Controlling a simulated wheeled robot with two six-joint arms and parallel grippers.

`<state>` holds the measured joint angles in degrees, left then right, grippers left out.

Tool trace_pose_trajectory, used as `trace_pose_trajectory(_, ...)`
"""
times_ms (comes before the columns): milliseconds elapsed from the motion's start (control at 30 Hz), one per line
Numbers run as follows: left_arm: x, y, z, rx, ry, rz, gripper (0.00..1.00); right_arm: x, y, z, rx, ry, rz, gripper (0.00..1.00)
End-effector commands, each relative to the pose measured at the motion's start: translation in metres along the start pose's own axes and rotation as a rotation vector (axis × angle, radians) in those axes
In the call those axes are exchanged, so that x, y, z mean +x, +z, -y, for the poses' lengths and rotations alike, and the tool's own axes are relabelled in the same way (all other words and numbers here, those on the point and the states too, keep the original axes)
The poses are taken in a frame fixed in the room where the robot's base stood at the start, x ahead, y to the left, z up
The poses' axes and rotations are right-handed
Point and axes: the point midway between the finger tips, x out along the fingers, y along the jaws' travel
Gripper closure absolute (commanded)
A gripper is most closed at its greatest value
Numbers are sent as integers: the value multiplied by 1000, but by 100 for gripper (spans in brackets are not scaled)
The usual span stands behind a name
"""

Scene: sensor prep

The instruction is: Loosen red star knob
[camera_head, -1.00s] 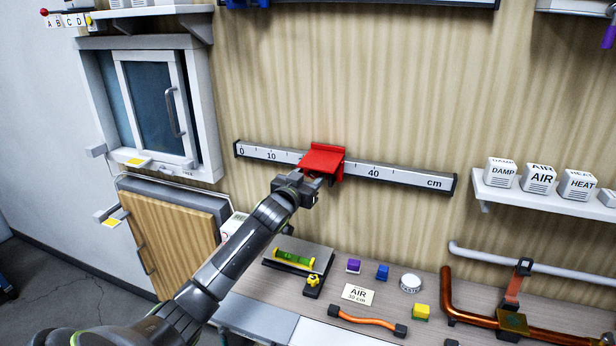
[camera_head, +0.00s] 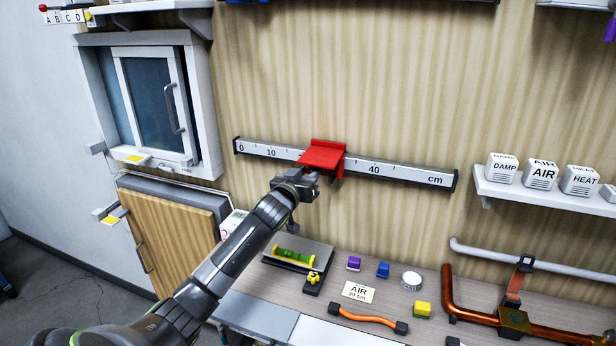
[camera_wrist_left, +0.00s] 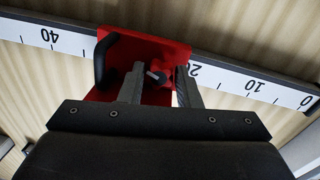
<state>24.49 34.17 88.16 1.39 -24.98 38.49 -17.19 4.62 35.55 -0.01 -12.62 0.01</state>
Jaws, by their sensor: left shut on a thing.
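The red slider bracket (camera_head: 323,157) sits on the wall-mounted scale rail (camera_head: 400,175), between the 10 and 40 marks. My left gripper (camera_head: 312,180) is just below the bracket. In the wrist view its two fingers (camera_wrist_left: 158,88) stand on either side of the knob and are shut on it. The knob is hidden in the head view. My right gripper is not in view.
A shelf of labelled cubes (camera_head: 541,174) is at right. The wall around the rail is clear.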

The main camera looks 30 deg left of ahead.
Motion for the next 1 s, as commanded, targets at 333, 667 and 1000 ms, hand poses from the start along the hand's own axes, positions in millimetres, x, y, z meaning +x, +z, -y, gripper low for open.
trace_pose_trajectory(333, 0, 4, 0, -319, 0, -32, 92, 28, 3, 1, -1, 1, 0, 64)
trace_pose_trajectory(667, 0, 5, -1, -630, -2, -62, 92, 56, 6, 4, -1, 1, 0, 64)
trace_pose_trajectory(1000, 0, 5, -2, -952, -2, -92, 92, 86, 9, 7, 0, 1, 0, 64)
